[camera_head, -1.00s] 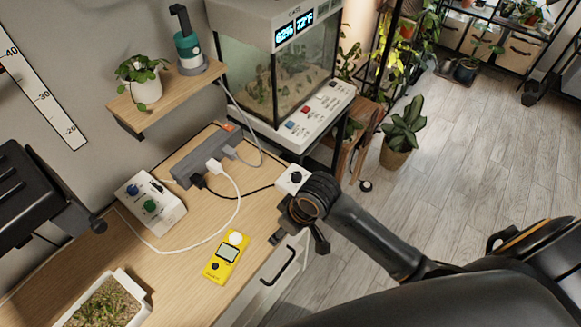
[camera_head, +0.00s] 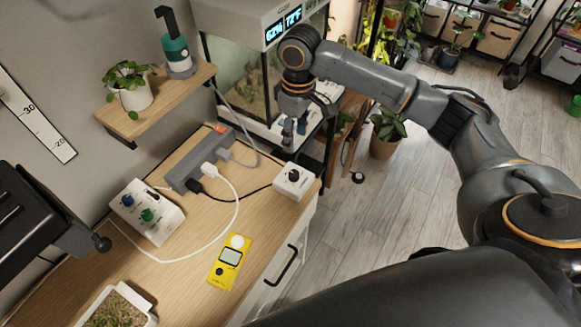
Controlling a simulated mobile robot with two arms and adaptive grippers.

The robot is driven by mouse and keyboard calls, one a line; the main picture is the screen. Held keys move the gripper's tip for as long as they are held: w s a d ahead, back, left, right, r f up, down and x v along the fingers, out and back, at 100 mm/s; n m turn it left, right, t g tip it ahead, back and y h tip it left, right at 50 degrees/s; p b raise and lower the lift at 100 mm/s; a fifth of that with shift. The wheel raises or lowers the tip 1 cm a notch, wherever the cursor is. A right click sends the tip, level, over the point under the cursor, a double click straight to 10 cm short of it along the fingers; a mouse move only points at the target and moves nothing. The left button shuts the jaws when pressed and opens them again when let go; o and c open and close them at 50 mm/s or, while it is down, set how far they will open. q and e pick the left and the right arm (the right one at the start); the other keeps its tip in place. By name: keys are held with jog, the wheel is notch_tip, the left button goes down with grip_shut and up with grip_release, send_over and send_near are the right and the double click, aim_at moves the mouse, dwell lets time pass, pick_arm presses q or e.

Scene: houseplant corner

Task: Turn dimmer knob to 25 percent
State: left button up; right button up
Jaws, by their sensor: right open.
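A small white box (camera_head: 299,192) with a round black knob (camera_head: 294,175) on top sits at the right edge of the wooden bench, with a black cord running from it. The knob's pointer is too small to read. Another white box (camera_head: 160,230) with a blue knob (camera_head: 128,200) and a green knob (camera_head: 147,215) stands further left. My right gripper (camera_head: 294,136) is open and empty, fingers pointing down, beyond the black-knob box and in front of the terrarium's base panel, apart from the knob. The gripper hides part of that panel. My left gripper is not in view.
A grey power strip (camera_head: 205,163) with plugs and a looping white cable lies behind the boxes. A yellow meter (camera_head: 230,262) lies at the front. The glass terrarium (camera_head: 236,75) and a wall shelf (camera_head: 140,115) with a potted plant bound the back.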

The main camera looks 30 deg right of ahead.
aim_at(294, 173)
jog(key=f, duration=0.4)
jog(key=f+p, duration=0.1)
jog(key=f, duration=0.8)
jog(key=shift+s+a+f+p, duration=0.2)
jog(key=shift+s+f+p, duration=0.1)
jog(key=shift+p, duration=0.1)
grip_shut()
